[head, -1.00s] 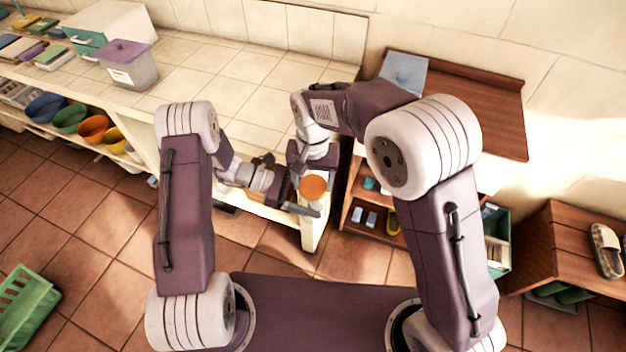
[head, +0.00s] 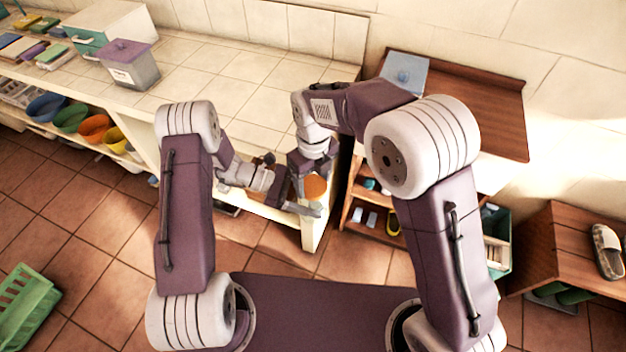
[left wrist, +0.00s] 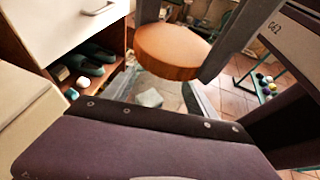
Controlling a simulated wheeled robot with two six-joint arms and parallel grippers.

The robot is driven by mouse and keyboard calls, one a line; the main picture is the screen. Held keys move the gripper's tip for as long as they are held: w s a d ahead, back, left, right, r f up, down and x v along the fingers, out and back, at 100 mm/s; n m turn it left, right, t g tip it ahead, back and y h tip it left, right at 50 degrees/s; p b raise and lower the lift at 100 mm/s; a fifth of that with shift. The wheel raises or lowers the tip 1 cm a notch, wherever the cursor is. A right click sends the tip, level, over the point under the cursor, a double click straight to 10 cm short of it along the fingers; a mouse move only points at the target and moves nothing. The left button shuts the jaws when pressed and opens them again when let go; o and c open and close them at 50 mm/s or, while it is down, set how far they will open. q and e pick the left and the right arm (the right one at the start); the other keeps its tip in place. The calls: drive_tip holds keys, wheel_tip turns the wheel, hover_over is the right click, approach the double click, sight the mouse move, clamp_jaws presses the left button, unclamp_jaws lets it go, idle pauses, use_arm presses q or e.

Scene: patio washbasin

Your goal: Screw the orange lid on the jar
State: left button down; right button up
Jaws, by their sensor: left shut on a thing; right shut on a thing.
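The orange lid (head: 316,187) shows in the head view beneath my right gripper (head: 314,176), partly covered by it. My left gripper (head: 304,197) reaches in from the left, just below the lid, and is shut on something. That is likely the jar, but its body is not clearly seen. I cannot tell whether the lid touches the jar's rim.
Both grippers are close together by the right end of the tiled counter (head: 225,90). A brown wooden table (head: 480,115) and open shelf (head: 370,215) stand to the right. A grey bin with a purple lid (head: 128,62) stands on the counter at left.

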drive_tip(key=o, duration=1.3)
drive_tip(key=shift+r, duration=2.3)
drive_tip(key=shift+c, duration=0.5)
